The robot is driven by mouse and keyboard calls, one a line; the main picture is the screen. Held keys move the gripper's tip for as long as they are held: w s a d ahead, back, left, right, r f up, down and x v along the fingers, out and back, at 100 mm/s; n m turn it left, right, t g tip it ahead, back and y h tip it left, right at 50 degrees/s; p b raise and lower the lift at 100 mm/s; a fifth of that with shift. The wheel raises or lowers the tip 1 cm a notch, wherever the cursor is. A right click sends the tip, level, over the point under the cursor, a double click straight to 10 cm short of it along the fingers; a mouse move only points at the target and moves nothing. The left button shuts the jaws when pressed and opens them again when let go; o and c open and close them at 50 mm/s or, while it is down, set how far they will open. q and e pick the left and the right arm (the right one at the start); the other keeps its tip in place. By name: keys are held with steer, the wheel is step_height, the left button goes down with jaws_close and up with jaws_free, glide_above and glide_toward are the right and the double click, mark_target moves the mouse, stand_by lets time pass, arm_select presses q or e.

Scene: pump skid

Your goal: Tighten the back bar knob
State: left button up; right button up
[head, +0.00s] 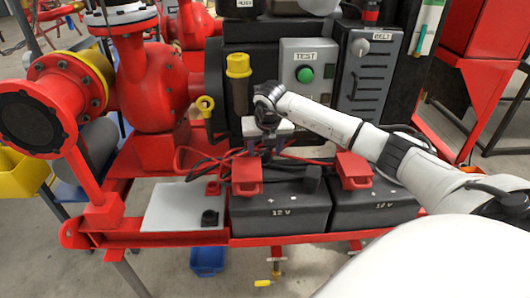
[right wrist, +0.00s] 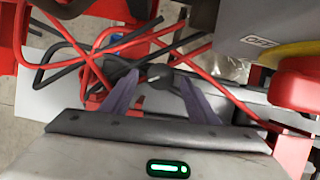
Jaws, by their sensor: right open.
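My right gripper (head: 266,152) hangs pointing down behind the black 12 V batteries, above the cables. In the right wrist view its two grey-purple fingers (right wrist: 160,90) stand apart. A small dark rounded piece (right wrist: 160,74), which looks like the back bar knob, shows between the fingertips; I cannot tell whether they touch it. In the head view this spot is hidden by the gripper and cables. My left gripper is not in view.
Red and black cables (right wrist: 95,50) cross near the fingers. Red terminal covers (head: 247,175) (head: 354,170) sit on the batteries (head: 280,210). A grey TEST box (head: 305,68) with a green button and a BELT guard (head: 369,75) stand behind. A yellow-capped post (head: 238,65) is close by.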

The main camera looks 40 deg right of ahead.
steer(key=v, duration=0.9)
steer(key=shift+a+b, duration=0.1)
steer(key=shift+b, duration=0.2)
